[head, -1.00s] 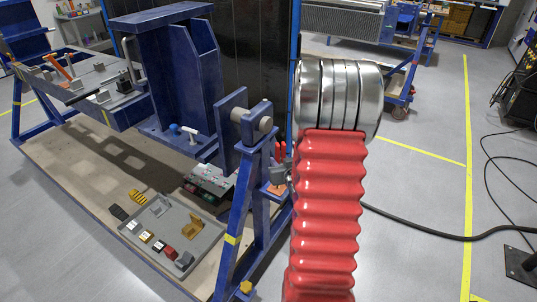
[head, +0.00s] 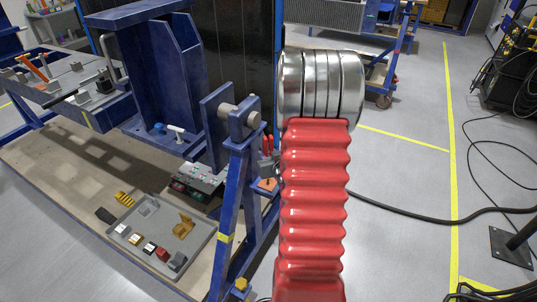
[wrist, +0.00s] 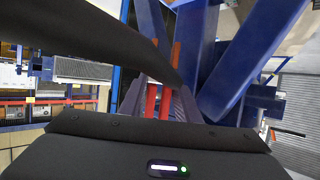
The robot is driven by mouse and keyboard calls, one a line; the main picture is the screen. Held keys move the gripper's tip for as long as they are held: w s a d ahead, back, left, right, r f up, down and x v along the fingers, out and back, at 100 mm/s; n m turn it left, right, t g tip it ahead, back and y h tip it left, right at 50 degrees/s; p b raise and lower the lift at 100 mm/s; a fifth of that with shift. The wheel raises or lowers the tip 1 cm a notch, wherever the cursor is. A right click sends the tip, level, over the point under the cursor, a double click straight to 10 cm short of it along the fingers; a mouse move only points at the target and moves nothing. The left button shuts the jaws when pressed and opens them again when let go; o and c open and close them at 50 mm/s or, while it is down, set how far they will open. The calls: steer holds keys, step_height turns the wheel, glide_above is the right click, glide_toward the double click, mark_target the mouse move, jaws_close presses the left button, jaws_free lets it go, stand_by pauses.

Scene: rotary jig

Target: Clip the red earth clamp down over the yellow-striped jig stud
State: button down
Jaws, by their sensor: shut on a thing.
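The red earth clamp (wrist: 151,101) shows in the wrist view as red handles between the dark fingers of my gripper (wrist: 160,92), which is shut on it. Its jaws are hidden. In the head view the clamp's red handles (head: 267,144) stand up beside the blue jig frame, left of my red-sleeved arm, which hides part of that area. I cannot make out for certain which part is the yellow-striped stud, nor whether the clamp touches anything.
The blue rotary jig (head: 215,130) stands close on the left. A grey tray (head: 205,243) with small blocks lies on the board below it. A black cable (head: 400,219) runs over the floor at right. The floor between the jig and the yellow line (head: 452,150) is largely open.

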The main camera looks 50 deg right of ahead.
steer(key=shift+f, duration=3.6)
steer(key=shift+f, duration=0.5)
steer(key=c, duration=1.3)
jaws_free()
steer(key=shift+o, duration=0.2)
steer(key=shift+f, duration=0.1)
steer(key=shift+s+a, duration=0.1)
steer(key=shift+a, duration=0.05)
